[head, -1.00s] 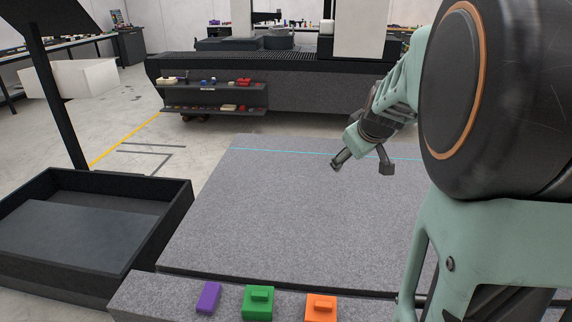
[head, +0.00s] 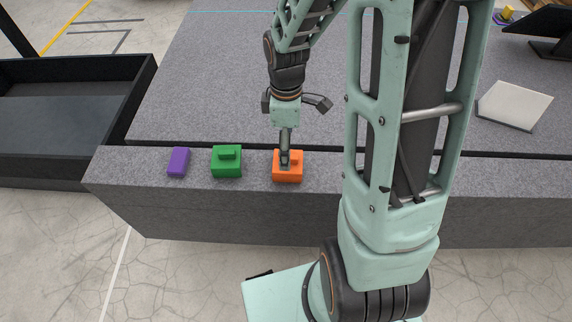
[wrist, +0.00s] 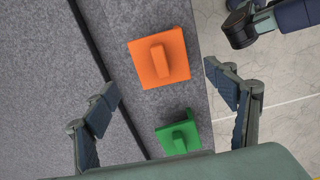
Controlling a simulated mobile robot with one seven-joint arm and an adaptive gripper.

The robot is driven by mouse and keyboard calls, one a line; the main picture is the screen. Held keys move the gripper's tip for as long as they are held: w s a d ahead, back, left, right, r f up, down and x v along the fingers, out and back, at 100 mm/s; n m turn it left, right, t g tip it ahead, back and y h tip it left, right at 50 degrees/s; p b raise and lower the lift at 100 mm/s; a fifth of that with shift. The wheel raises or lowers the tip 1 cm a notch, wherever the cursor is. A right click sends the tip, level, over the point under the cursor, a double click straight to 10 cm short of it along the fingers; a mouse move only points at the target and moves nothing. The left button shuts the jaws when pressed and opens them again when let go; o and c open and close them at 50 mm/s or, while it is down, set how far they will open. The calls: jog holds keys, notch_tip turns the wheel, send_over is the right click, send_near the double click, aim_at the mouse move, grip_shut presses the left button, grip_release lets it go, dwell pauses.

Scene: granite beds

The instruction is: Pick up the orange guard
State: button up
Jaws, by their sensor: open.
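The orange guard (head: 288,174) is a square block with a raised bar on top. It sits on the narrow granite ledge (head: 240,205) at the front of the bed. In the wrist view the orange guard (wrist: 158,57) lies ahead of the open fingers, nearer the top of the picture. My gripper (head: 285,150) is over the guard in the head view, and one finger hides part of its top. In the wrist view my gripper (wrist: 165,90) is open and empty, its fingers wide apart. I cannot tell the exact height above the guard.
A green guard (head: 227,161) of the same shape sits to the left on the ledge; it also shows in the wrist view (wrist: 180,136). A purple block (head: 178,161) is further left. A dark open tray (head: 140,90) stands at the left. A light plate (head: 513,105) lies at the right.

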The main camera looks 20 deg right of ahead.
aim_at(294, 175)
notch_tip(294, 175, down, 5)
jog(key=shift+s+f+b, duration=0.1)
jog(key=shift+b, duration=0.6)
jog(key=shift+c, duration=0.4)
jog(key=c, duration=0.9)
jog(key=shift+r, duration=0.2)
jog(key=shift+c, duration=0.2)
